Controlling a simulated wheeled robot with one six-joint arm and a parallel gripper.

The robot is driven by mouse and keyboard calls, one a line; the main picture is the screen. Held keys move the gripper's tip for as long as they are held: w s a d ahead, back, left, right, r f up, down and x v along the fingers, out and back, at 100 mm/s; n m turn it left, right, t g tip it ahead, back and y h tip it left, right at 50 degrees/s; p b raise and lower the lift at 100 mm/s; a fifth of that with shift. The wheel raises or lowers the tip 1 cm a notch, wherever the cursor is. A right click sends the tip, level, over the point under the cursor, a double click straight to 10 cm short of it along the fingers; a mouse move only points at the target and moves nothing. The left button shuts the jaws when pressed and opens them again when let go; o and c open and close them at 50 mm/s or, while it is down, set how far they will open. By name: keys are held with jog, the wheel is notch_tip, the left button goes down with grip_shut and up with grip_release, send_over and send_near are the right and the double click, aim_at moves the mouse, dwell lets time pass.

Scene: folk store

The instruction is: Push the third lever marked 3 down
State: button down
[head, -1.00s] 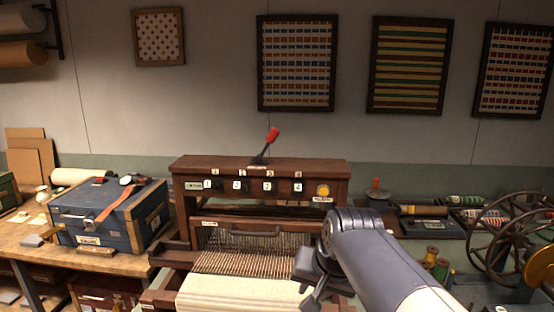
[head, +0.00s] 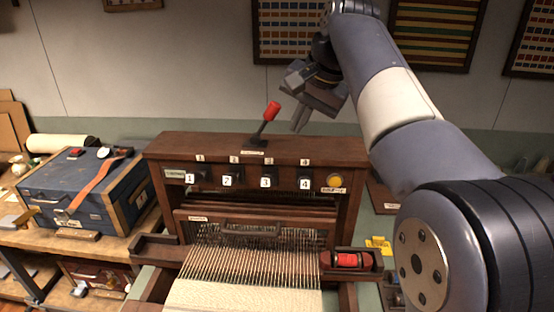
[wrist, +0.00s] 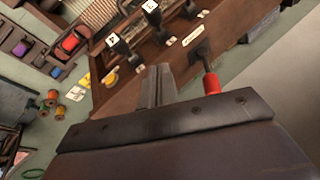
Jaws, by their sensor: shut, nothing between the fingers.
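The wooden loom (head: 200,150) has a row of small dark levers with white number tags along its front beam. The lever marked 3 (head: 266,182) is between the lever marked 2 (head: 227,180) and the lever marked 4 (head: 305,184). In the wrist view the lever marked 3 (wrist: 152,9) is at the top edge, with the lever marked 4 (wrist: 114,42) left of it. My gripper (head: 298,124) is shut and empty, pointing down above the loom's top, right of the red-handled lever. Its fingers (wrist: 157,88) also show in the wrist view, apart from the levers.
The red-handled lever (head: 269,116) stands tilted on the loom's top, close to my gripper. A yellow button (head: 334,181) is right of the lever marked 4. A red spool (head: 347,260) lies in a tray at the right. A blue case (head: 85,190) stands at the left.

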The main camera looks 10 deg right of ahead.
send_over(268, 180)
jog(key=w+d, duration=0.3)
jog(key=d, duration=0.1)
notch_tip(268, 180, down, 8)
jog(key=f, duration=0.1)
jog(key=s+a+f, duration=0.1)
jog(key=a, duration=0.1)
jog(key=shift+s+f, duration=0.25)
jog(key=shift+f, duration=0.15)
jog(key=shift+f, duration=0.1)
